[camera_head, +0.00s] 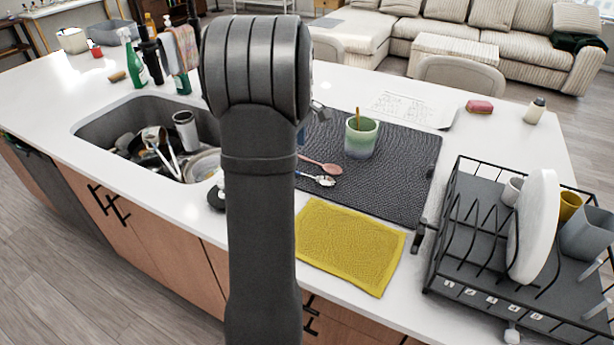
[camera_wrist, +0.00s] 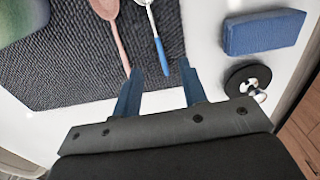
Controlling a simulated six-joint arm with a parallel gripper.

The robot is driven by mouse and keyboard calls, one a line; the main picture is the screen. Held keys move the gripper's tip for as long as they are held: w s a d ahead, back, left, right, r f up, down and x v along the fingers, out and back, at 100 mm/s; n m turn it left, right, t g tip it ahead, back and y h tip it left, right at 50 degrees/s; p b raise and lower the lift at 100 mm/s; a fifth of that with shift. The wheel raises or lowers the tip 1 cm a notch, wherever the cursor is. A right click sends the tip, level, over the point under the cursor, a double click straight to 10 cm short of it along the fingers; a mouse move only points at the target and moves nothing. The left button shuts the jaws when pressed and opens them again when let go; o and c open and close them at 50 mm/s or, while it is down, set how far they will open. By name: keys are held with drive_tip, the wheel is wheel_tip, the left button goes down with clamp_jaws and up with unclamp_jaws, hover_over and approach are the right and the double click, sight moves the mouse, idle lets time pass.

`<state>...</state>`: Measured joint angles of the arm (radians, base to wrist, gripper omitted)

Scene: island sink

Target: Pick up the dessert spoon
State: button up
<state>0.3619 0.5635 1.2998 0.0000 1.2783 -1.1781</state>
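A silver spoon with a blue handle, which looks like the dessert spoon (camera_head: 324,181), lies on the dark textured mat (camera_head: 395,185). In the wrist view its blue handle (camera_wrist: 160,52) points toward my gripper (camera_wrist: 161,70). The gripper is open and empty, with the handle's end showing between its two blue fingertips; the height gap is unclear. A pink spoon (camera_head: 322,166) lies beside it, and in the wrist view its handle (camera_wrist: 119,42) ends near the left fingertip.
A green-white cup (camera_head: 362,138) stands on the mat, and a yellow cloth (camera_head: 350,246) lies in front. A blue sponge (camera_wrist: 262,32) and a round black object (camera_wrist: 247,80) are right of the spoons in the wrist view. A dish rack (camera_head: 455,215) stands right; a filled sink (camera_head: 100,128) is left.

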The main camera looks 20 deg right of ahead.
wheel_tip(320, 180, down, 9)
drive_tip(key=shift+w+d+f, duration=0.1)
drive_tip(key=shift+d, duration=0.05)
idle(0.4)
drive_tip(key=shift+c, duration=0.2)
clamp_jaws()
